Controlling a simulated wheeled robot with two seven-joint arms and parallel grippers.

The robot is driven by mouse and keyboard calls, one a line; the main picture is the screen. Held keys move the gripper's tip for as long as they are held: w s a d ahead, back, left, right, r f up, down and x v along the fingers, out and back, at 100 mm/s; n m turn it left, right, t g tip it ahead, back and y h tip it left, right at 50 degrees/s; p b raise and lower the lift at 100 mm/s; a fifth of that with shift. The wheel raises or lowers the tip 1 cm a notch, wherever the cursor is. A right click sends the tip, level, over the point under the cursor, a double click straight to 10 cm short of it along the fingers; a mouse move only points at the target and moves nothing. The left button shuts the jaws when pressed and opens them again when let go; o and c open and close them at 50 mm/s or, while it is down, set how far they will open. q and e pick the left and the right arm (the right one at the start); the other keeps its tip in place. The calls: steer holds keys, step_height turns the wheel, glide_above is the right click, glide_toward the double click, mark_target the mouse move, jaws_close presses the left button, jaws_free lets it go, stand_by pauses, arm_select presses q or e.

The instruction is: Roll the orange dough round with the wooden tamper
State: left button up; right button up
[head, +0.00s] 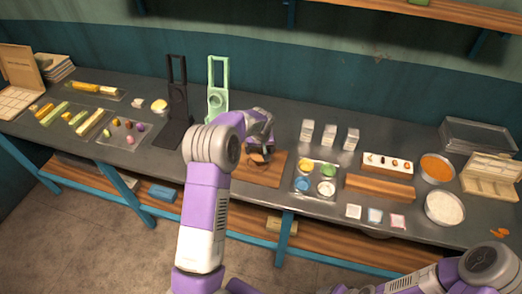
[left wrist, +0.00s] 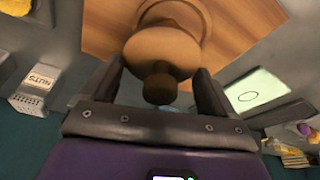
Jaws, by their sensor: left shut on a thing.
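My left gripper (head: 262,148) is over the wooden board (head: 272,174) at the middle of the bench. In the left wrist view its two fingers (left wrist: 158,86) are shut on the wooden tamper (left wrist: 163,50), at its dark knob and neck. The tamper's wide round end points away from the gripper, toward the board (left wrist: 105,22). In the head view the tamper (head: 258,158) is mostly hidden by my gripper. I cannot make out the orange dough; the tamper may cover it. My right arm is at the bottom right, its gripper mostly cut off by the picture edge.
A tray of colored cups (head: 315,196) and a wooden block (head: 380,189) stand right of the board. Green (head: 217,98) and black (head: 176,115) stands are at its back left. White cartons (head: 329,135) stand behind. A bowl of orange bits (head: 437,168) is far right.

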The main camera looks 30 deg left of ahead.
arm_select(q)
steer(key=shift+s+a+f, duration=0.1)
steer(key=shift+s+a, duration=0.15)
steer(key=shift+s, duration=0.05)
steer(key=shift+s+d+b, duration=0.1)
steer(key=shift+s+b, duration=0.3)
steer(key=shift+b, duration=0.1)
steer(key=shift+d, duration=0.35)
steer(key=shift+w+d, duration=0.15)
steer(key=shift+d, duration=0.05)
steer(key=shift+w, duration=0.2)
steer(key=shift+w, duration=0.1)
